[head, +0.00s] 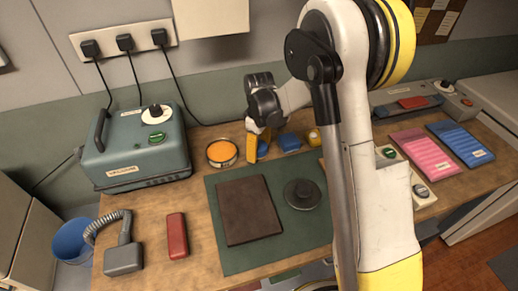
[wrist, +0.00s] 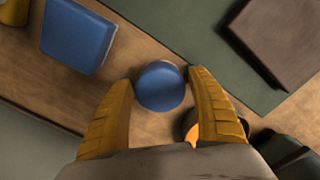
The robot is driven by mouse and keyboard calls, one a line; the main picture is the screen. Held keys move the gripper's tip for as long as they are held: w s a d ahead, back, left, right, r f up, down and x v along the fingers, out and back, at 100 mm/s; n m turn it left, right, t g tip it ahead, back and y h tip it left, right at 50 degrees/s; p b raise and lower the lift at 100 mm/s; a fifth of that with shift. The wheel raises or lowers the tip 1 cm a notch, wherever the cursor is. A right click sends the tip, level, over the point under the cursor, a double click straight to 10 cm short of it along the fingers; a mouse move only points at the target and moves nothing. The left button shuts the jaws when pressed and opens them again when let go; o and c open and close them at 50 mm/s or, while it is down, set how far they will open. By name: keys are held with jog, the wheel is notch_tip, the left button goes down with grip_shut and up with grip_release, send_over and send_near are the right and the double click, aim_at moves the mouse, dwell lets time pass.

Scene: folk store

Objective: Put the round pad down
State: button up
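The round pad is a small blue disc (wrist: 160,86) in the wrist view. In the head view my gripper (head: 258,145) points down at the back of the wooden table, between the orange-filled round tin and a blue block. The pad is mostly hidden by the fingers there. It is low over the wood, but I cannot tell whether it touches it.
The round tin (head: 222,152) is close on the left, the blue block (head: 289,142) close on the right. A green mat (head: 230,262) in front carries a dark brown square (head: 248,210) and a grey disc (head: 302,194). A teal machine (head: 140,150) stands at left.

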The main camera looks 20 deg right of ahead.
aim_at(259, 146)
jog(key=shift+r, duration=0.15)
notch_tip(259, 146, up, 12)
jog(key=p, duration=0.5)
jog(key=s+r+m+t, duration=0.3)
jog(key=s+r+m, duration=0.1)
jog(key=s+r, duration=0.75)
jog(key=s+r+m+t, duration=0.1)
jog(key=s+m+t, duration=0.3)
jog(key=s, duration=0.8)
jog(key=shift+s+m, duration=0.2)
jog(key=shift+m, duration=0.3)
dwell(0.5)
